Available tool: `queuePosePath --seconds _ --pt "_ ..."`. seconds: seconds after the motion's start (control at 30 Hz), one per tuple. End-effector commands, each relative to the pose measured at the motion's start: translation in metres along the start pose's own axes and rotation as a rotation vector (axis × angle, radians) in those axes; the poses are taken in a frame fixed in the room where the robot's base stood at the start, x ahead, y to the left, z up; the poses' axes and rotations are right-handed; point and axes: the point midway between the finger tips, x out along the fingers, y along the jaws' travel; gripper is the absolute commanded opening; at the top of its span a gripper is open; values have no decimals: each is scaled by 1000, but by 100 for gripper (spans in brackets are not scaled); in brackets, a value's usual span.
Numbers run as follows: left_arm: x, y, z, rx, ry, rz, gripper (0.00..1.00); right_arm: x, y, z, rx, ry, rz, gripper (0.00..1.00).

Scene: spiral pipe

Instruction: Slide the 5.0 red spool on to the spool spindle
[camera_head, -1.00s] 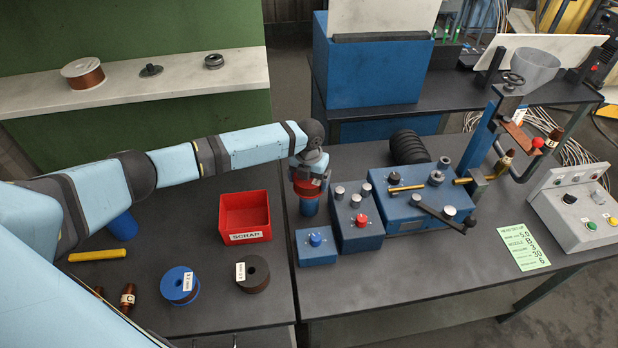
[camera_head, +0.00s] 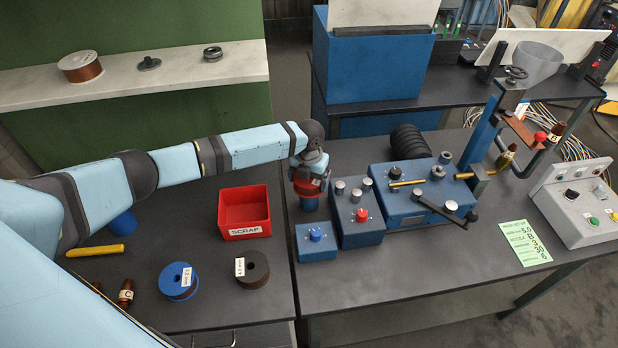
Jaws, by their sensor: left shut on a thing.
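My left gripper (camera_head: 310,172) points down at the left rear of the machine table. It is shut on the red spool (camera_head: 308,186), which shows only in part below the fingers. A blue cylindrical piece (camera_head: 309,203) shows directly beneath the red spool. I cannot tell whether it is the spool spindle's stand, nor whether the spool is around a spindle or above it. My right gripper is not in view.
A red SCRAP bin (camera_head: 244,212) stands just left of the gripper. A blue spool (camera_head: 179,281) and a dark spool (camera_head: 252,269) lie on the front left table. Blue control boxes (camera_head: 361,215) stand close on the right. A green card (camera_head: 525,243) lies farther right.

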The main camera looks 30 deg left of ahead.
Motion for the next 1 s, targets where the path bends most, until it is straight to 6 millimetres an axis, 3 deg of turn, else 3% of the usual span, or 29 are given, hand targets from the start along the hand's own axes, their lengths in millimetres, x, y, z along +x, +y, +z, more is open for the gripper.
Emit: queuePosePath --seconds 0.13,0.17,0.2,0.53,0.67,1.0 --pt "3 0 1 0 -2 -1 40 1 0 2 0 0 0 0" --pt "2 0 1 0 -2 -1 97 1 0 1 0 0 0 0" --pt "2 0 1 0 -2 -1 100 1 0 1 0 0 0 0" --pt "2 0 0 0 0 0 100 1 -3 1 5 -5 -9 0" --pt "-21 0 1 2 -4 -1 100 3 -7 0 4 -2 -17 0" --pt "-100 0 1 0 -6 -1 100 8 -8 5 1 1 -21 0"
